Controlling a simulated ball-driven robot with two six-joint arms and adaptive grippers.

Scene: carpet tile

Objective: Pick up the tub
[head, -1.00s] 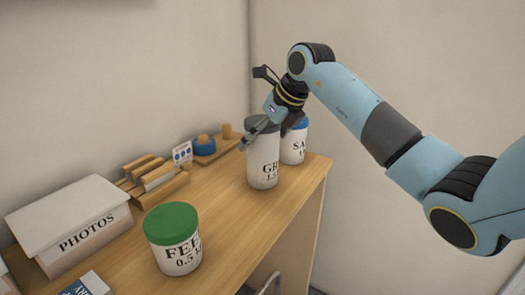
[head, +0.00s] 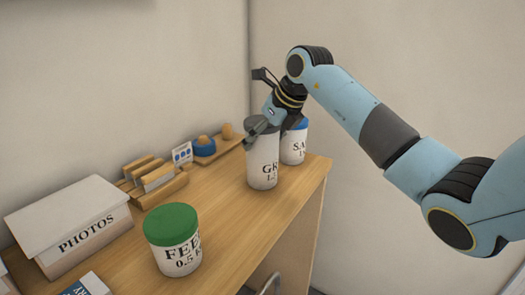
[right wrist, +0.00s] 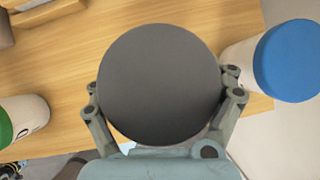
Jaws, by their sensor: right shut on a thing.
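Three lidded tubs stand on the wooden counter. The grey-lidded tub (head: 262,165), with lettering that starts "GR", is at the back near the counter's right edge. My right gripper (head: 262,132) is shut on it near its lid from above. In the right wrist view the grey lid (right wrist: 160,84) fills the middle, with fingers on both sides. The blue-lidded tub (head: 293,147), lettered "SA", stands just behind and right of it; it also shows in the right wrist view (right wrist: 289,60). The green-lidded tub (head: 174,245), lettered "FEE", stands at the front. My left gripper is not in view.
A white box marked PHOTOS (head: 75,230) stands at the left. A wooden rack (head: 148,182), a small dotted card (head: 182,153) and a wooden tray (head: 218,148) with a blue item lie along the wall. The counter (head: 225,205) between the green and grey tubs is clear.

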